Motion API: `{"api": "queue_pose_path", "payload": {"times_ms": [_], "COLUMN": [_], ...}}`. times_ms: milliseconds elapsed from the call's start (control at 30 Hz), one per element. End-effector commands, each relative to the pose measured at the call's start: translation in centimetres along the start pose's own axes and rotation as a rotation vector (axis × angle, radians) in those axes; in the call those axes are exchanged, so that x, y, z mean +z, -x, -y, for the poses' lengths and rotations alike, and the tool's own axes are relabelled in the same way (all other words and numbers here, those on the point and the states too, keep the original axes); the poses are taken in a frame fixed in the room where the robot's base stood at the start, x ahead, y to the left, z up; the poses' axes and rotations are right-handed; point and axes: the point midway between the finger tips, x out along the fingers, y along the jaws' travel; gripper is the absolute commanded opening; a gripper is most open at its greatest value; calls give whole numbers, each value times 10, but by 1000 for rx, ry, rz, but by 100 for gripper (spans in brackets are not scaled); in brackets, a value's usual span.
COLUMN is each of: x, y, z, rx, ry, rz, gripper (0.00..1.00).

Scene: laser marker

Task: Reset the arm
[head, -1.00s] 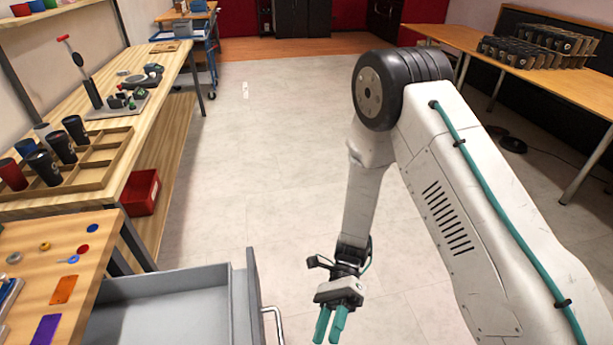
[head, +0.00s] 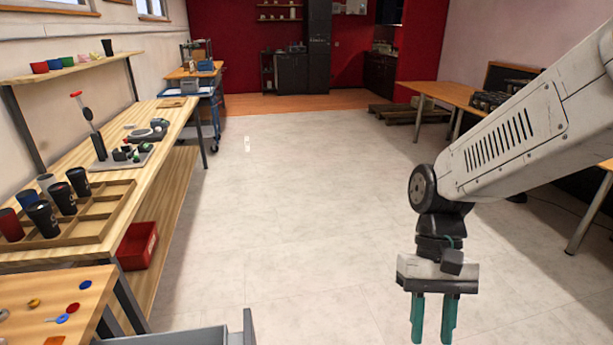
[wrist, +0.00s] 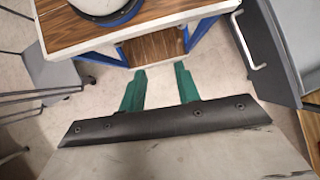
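My gripper (head: 433,328) hangs at the right of the head view with its two teal fingers pointing down. The fingers stand apart with a clear gap and nothing between them. They also show in the wrist view (wrist: 160,88), over the floor and near the edge of a wood-topped platform that may be mine. My arm is raised and comes in from the right edge of the head view, bent at the dark joint above the gripper.
An open grey drawer (head: 185,338) juts out at lower left; its handle (wrist: 248,48) shows in the wrist view. A workbench (head: 160,118) with a cup tray (head: 90,222) lines the left. A table (head: 440,90) stands at right. The middle floor (head: 300,190) is clear.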

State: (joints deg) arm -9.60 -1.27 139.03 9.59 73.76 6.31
Motion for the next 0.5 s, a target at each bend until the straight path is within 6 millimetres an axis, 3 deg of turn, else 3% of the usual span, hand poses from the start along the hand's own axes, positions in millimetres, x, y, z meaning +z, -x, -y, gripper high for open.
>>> {"api": "queue_pose_path", "payload": {"times_ms": [200, 500], "x": [30, 73], "y": [28, 54], "z": [-29, -60], "rx": [37, 82], "ry": [83, 84], "rz": [-224, -501], "gripper": [32, 32]}}
